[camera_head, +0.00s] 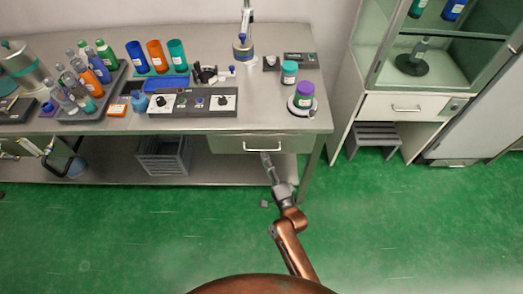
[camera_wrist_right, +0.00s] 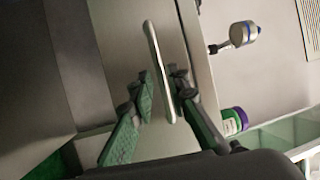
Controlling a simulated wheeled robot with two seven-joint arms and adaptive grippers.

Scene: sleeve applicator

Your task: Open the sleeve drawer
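The sleeve drawer (camera_head: 228,145) is a grey drawer under the right end of the steel table and looks shut. Its pale bar handle (camera_head: 250,149) is on the front face. My right gripper (camera_head: 266,158) is at the right part of the handle. In the right wrist view, the handle (camera_wrist_right: 152,45) passes between the two fingers of my right gripper (camera_wrist_right: 163,88). The fingers are apart, one on each side of the bar, with small gaps visible. No left gripper can be made out in the head view.
The tabletop holds a control box (camera_head: 190,102), several coloured sleeves and bottles, and a purple-capped jar (camera_head: 304,95) near the right corner. A grey crate (camera_head: 164,157) sits on the lower shelf. A cabinet (camera_head: 405,106) stands to the right. Green floor before the table is clear.

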